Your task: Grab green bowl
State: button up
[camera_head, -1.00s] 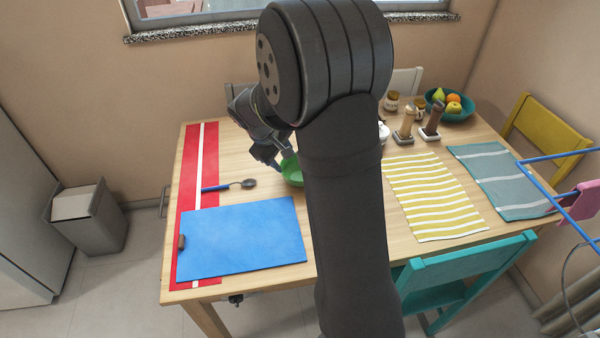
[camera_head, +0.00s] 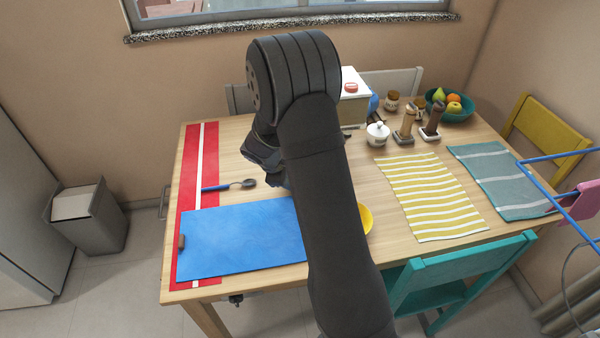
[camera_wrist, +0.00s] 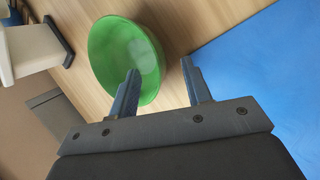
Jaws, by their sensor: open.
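The green bowl (camera_wrist: 112,55) lies on the wooden table in the wrist view, left of centre. In the head view my arm hides it. My gripper (camera_wrist: 160,66) is open and empty, with its fingers apart near the bowl's right side. Whether either finger touches the bowl cannot be told. In the head view my gripper is mostly hidden behind my arm.
A blue mat (camera_head: 245,238) lies to the gripper's right in the wrist view (camera_wrist: 265,70). A yellow bowl (camera_head: 366,218) shows beside my arm. A white box (camera_head: 352,90) and a sugar pot (camera_head: 377,134) stand further back.

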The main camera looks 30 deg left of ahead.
jog(key=shift+a+x, duration=0.2)
jog(key=shift+x, duration=1.15)
jog(key=shift+a+x, duration=0.15)
jog(key=shift+x, duration=1.2)
jog(key=shift+w, duration=0.15)
jog(key=shift+c, duration=0.3)
grip_shut()
